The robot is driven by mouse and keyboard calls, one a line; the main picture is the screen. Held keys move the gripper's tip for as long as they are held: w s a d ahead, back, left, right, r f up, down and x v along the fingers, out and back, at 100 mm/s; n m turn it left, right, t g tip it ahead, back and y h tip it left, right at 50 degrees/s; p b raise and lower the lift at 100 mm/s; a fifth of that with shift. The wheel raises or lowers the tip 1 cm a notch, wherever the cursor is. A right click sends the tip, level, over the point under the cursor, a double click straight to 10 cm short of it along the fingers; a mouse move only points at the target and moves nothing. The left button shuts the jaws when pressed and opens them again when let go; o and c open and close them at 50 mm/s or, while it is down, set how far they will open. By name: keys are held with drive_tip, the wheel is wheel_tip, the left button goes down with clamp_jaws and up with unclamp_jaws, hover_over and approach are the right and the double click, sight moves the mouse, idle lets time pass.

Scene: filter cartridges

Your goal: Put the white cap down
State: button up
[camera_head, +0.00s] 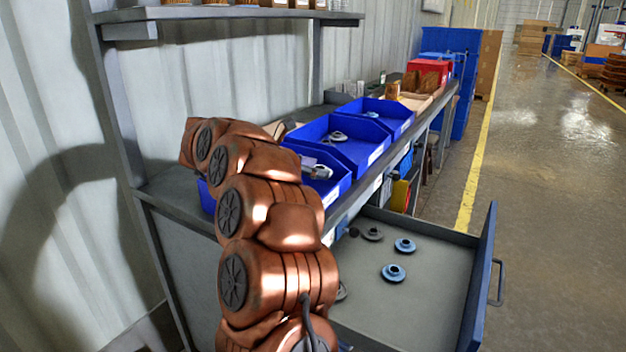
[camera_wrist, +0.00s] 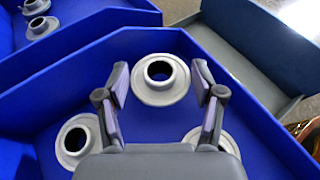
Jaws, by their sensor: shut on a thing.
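The white cap (camera_wrist: 160,96), a pale flanged ring with a dark central hole, sits between the two fingertips of my gripper (camera_wrist: 161,84) in the wrist view. My gripper is shut on it, over the blue bin (camera_wrist: 90,62). I cannot tell whether the cap touches the bin floor. Two similar caps lie in the bin, one at the lower left (camera_wrist: 73,153) and one at the lower right (camera_wrist: 194,137), partly hidden by my gripper. In the head view, my arm reaches to the nearest blue bin (camera_head: 338,192) and mostly hides the gripper.
More blue bins (camera_head: 372,150) with caps stand along the grey workbench (camera_head: 165,193). An open grey drawer (camera_head: 430,285) below holds several caps, some blue (camera_head: 394,273) and one grey (camera_head: 372,234). A red bin (camera_head: 428,67) stands farther back. The aisle at right is clear.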

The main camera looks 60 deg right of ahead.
drive_tip(key=shift+f, duration=1.3)
drive_tip(key=shift+f+b, duration=0.2)
drive_tip(key=shift+b, duration=0.15)
drive_tip(key=o, duration=0.9)
drive_tip(key=shift+r, duration=0.1)
drive_tip(key=shift+r, duration=0.15)
drive_tip(key=shift+w+a+p, duration=0.15)
drive_tip(key=shift+p, duration=0.2)
drive_tip(key=v, duration=1.1)
drive_tip(key=shift+a+r+p, duration=0.15)
drive_tip(key=shift+a+p, duration=0.1)
drive_tip(key=shift+p, duration=0.05)
drive_tip(key=shift+w, duration=0.1)
